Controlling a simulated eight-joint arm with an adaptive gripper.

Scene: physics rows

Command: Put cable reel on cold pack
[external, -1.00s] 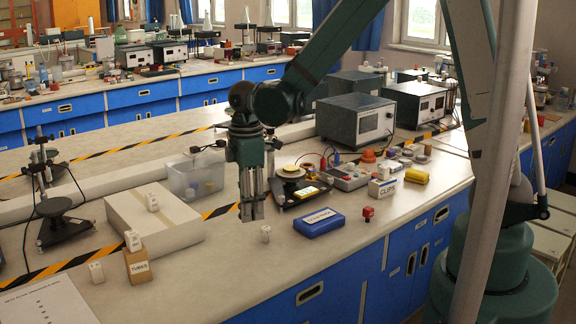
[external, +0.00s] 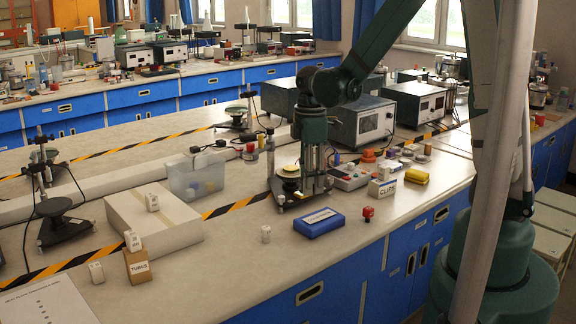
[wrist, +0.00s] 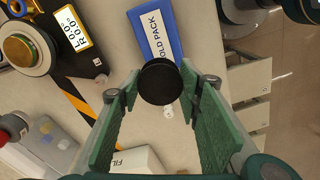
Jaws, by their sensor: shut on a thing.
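The cold pack (external: 319,222) is a blue slab with a white label, lying flat near the bench's front edge; it also shows in the wrist view (wrist: 152,30). My gripper (external: 309,191) is above the bench, behind the cold pack in the external view. In the wrist view its green fingers are closed on a round black thing (wrist: 159,82), which I take for the cable reel. The black thing overlaps the near end of the cold pack in that view; its height above the pack cannot be told. I cannot make it out in the external view.
A black balance (external: 288,190) with a yellow-ringed pan is behind and left of my gripper. A small white block (external: 265,234) stands left of the cold pack, a red piece (external: 368,214) right of it. A clips box (external: 382,188) and clear bin (external: 195,178) stand nearby.

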